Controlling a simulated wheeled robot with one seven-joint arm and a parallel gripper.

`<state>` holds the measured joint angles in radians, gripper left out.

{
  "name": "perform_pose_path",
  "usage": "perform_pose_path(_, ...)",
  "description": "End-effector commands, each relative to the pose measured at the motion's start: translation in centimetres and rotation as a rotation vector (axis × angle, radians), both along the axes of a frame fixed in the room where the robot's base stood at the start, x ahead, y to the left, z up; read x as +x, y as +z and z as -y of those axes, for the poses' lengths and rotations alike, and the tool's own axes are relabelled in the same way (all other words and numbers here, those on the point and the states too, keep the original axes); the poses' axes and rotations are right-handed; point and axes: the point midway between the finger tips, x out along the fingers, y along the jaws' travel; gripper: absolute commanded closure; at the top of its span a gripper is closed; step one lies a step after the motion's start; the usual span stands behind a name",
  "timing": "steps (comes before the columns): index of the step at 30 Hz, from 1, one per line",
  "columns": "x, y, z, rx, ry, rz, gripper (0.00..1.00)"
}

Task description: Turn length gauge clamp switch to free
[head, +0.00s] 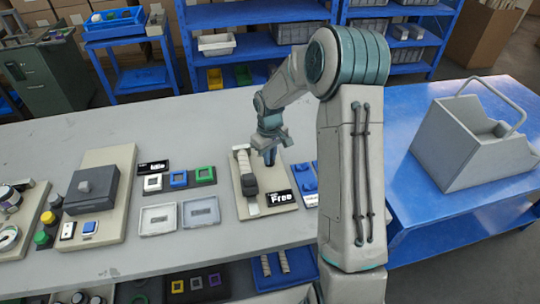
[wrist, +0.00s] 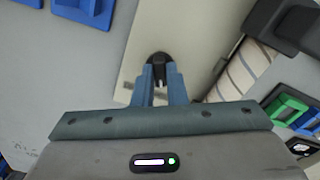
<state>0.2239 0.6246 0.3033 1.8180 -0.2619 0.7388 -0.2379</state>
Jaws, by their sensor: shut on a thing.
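The clamp switch is a small black knob (wrist: 159,60) on a beige panel (wrist: 135,45). My gripper (wrist: 160,76) is shut on this knob, one blue finger on each side, and covers its lower part. In the head view my gripper (head: 270,156) reaches down at the panel's far right part and hides the knob. The length gauge is a pale ruled bar (head: 243,161) with a dark slider (head: 250,186), to the left of my gripper. A black label on the panel (head: 283,199) reads "Free".
Blue blocks (head: 307,178) lie just right of the panel. Two pale trays (head: 158,219) and coloured square buttons (head: 179,177) are to its left. A grey bin with a handle (head: 468,140) stands on the blue table at right. The far part of the grey bench is clear.

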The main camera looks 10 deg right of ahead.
Motion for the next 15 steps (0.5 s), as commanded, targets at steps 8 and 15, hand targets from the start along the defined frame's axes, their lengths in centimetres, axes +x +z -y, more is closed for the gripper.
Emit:
perform_pose_path(8,0.04,0.07,-0.03,0.001,0.071,0.001,1.0)
perform_pose_path(15,0.05,0.08,-0.03,0.0,0.082,0.002,1.0)
